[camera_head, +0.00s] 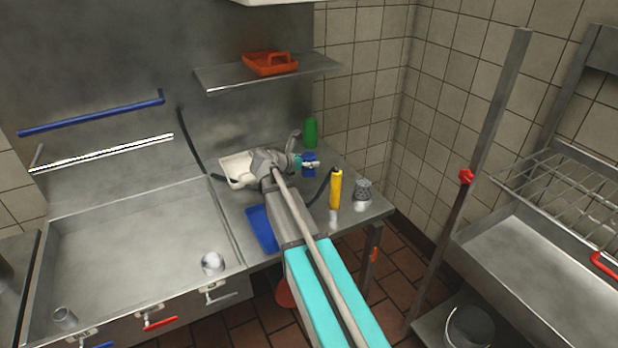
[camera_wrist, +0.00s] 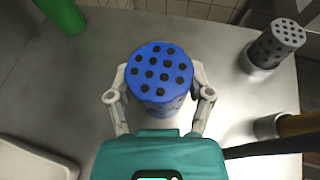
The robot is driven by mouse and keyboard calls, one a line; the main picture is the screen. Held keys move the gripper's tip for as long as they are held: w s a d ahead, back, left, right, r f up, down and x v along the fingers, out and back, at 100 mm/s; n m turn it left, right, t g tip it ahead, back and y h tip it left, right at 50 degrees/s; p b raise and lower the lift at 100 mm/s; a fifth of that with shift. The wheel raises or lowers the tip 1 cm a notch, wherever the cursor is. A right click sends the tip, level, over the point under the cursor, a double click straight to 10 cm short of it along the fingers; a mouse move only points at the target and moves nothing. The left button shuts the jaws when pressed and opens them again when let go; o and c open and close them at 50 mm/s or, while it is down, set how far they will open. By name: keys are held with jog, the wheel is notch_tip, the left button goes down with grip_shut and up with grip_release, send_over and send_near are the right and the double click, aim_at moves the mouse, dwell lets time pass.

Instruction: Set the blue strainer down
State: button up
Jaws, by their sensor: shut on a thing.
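The blue strainer (camera_wrist: 160,76) is a short cylinder with dark holes in its top. My gripper (camera_wrist: 160,98) is shut on it, one finger on each side, in the wrist view. The strainer looks upright. A pale reflection shows below it on the steel counter (camera_wrist: 60,100); I cannot tell whether its base touches the counter. In the head view the strainer (camera_head: 309,158) shows small and partly hidden beside my gripper (camera_head: 312,164), over the counter's back part.
A green cylinder (camera_head: 311,132) stands behind the strainer. A grey strainer (camera_head: 363,189) and a yellow-handled item (camera_head: 336,188) stand to the right. A white tray (camera_head: 238,165) and a blue board (camera_head: 261,229) lie left. Bare counter surrounds the strainer.

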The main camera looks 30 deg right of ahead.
aim_at(309, 170)
jog(key=shift+w+d+f+b, duration=0.35)
jog(key=shift+w+f, duration=0.1)
jog(key=shift+f, duration=0.25)
jog(key=shift+w+d+f+b, duration=0.15)
jog(key=shift+w+f+b, duration=0.15)
jog(key=shift+f+b, duration=1.65)
jog(key=shift+b, duration=0.05)
jog(key=shift+f, duration=0.15)
jog(key=o, duration=1.1)
jog(key=shift+o, duration=0.2)
jog(key=shift+r, duration=0.2)
